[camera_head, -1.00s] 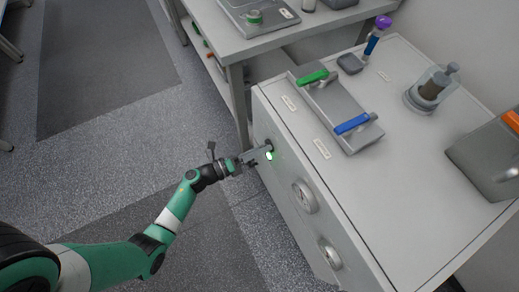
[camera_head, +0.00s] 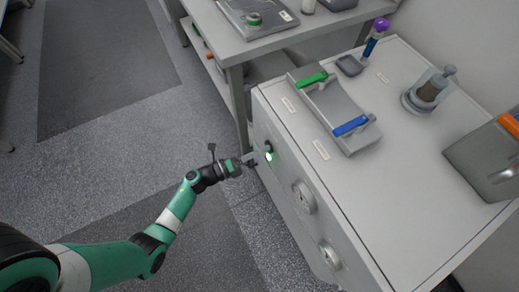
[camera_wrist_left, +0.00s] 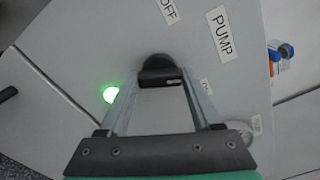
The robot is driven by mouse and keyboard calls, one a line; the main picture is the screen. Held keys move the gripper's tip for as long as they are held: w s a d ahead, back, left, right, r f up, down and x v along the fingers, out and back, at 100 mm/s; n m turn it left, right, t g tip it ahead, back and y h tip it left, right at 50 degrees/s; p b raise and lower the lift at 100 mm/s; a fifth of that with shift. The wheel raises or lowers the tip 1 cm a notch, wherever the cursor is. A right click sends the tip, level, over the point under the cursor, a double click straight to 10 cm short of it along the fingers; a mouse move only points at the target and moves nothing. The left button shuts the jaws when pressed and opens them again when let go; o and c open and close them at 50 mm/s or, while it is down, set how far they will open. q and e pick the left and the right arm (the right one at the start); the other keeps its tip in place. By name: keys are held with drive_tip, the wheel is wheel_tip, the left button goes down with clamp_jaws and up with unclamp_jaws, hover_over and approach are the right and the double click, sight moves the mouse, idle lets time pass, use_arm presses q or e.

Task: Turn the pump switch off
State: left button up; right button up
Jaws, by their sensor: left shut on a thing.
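The pump switch is a black knob (camera_wrist_left: 160,72) on the grey front panel of the cabinet. In the left wrist view it sits between the two finger ends of my left gripper (camera_wrist_left: 161,80), which is shut on it. Its pointing direction is hard to tell. An OFF label (camera_wrist_left: 169,11) and a PUMP label (camera_wrist_left: 221,33) show beyond it. A green lamp (camera_wrist_left: 111,94) beside the switch is lit. In the head view my left gripper (camera_head: 256,161) is at the panel, partly covering the switch.
Two round gauges (camera_head: 303,197) are lower on the same panel. The floor around my left arm is clear.

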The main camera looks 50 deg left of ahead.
use_arm(q)
drive_tip(key=n+p, duration=0.4)
drive_tip(key=n, duration=0.6)
drive_tip(key=shift+n+p, duration=0.4)
idle(0.4)
drive_tip(key=o, duration=1.4)
